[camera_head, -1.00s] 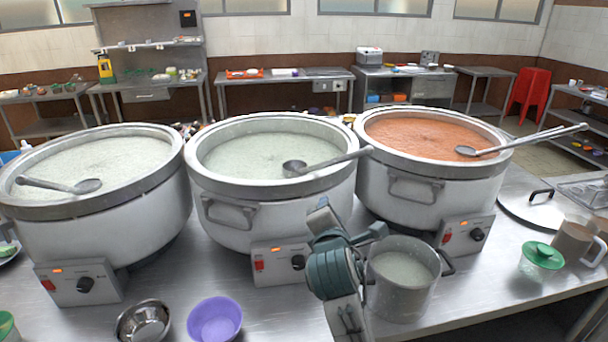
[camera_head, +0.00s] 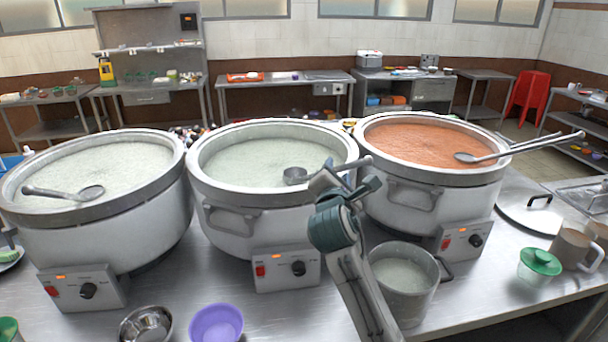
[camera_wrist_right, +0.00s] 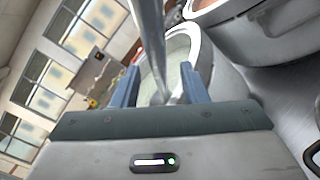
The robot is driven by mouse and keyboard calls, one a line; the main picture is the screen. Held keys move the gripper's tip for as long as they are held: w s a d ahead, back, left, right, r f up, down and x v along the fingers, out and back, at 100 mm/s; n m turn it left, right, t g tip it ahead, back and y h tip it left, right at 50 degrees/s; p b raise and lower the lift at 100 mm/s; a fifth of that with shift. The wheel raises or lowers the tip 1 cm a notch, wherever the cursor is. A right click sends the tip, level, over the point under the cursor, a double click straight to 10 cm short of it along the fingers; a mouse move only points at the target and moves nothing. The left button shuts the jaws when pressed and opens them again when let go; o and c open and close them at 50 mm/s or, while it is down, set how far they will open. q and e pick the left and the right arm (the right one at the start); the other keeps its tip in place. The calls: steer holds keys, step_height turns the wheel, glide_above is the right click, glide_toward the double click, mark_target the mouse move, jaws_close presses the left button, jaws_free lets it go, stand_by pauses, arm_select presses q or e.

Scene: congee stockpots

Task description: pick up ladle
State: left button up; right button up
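A metal ladle (camera_head: 295,176) rests in the white congee of the middle stockpot (camera_head: 225,213), its handle over the right rim. My right gripper (camera_head: 347,186) is at this handle, just outside the pot's front right rim. In the right wrist view the ladle handle (camera_wrist_right: 150,40) runs between the two blue fingers (camera_wrist_right: 158,88), with gaps visible on both sides, so the gripper is open around it. A second ladle (camera_head: 62,193) lies in the left pot, and a third (camera_head: 500,153) leans over the rim of the right pot of orange congee. My left gripper is out of view.
A purple bowl (camera_head: 216,324) and a steel bowl (camera_head: 146,326) sit at the counter's front.

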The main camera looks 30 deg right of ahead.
steer(key=x, duration=0.3)
steer(key=shift+w+d+p, duration=0.2)
steer(key=shift+d+p, duration=0.15)
steer(key=shift+a, duration=0.1)
steer(key=shift+c, duration=0.2)
jaws_close()
stand_by(0.8)
